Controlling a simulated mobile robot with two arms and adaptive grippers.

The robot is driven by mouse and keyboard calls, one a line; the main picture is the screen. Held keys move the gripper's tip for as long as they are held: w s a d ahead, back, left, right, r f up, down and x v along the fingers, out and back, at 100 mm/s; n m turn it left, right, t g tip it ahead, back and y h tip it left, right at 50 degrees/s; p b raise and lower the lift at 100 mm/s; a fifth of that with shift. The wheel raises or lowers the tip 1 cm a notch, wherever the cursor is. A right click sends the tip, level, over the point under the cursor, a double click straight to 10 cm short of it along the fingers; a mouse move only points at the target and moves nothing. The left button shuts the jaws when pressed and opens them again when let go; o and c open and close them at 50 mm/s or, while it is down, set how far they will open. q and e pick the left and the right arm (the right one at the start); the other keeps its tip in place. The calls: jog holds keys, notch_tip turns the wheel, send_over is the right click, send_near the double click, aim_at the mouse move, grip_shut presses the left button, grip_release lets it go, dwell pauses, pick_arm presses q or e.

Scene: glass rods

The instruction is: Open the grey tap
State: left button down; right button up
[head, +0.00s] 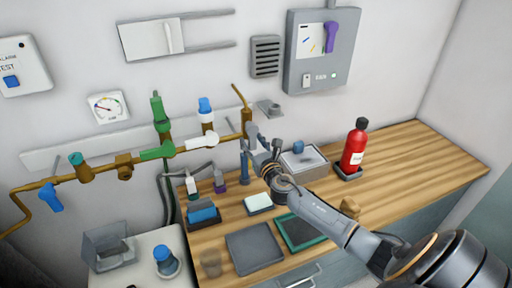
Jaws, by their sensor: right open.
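My right gripper (254,137) reaches in from the lower right, over the worktop, and is open. Its tip is close to the right end of the brass wall pipe (247,118). A grey tap cannot be made out for certain there; the gripper hides part of that area. A small grey fitting (270,107) sits on the wall just above and right of the gripper. My left gripper is not in view.
The pipe carries a green lever (158,109), a white lever (201,142) and a blue lever (50,197). A red bottle (354,148) stands right of a grey basin (304,162). Bottles and trays crowd the worktop; its right end (430,160) is clear.

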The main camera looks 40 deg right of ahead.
jog(key=v, duration=1.2)
jog(key=shift+d+f, duration=0.1)
dwell(0.5)
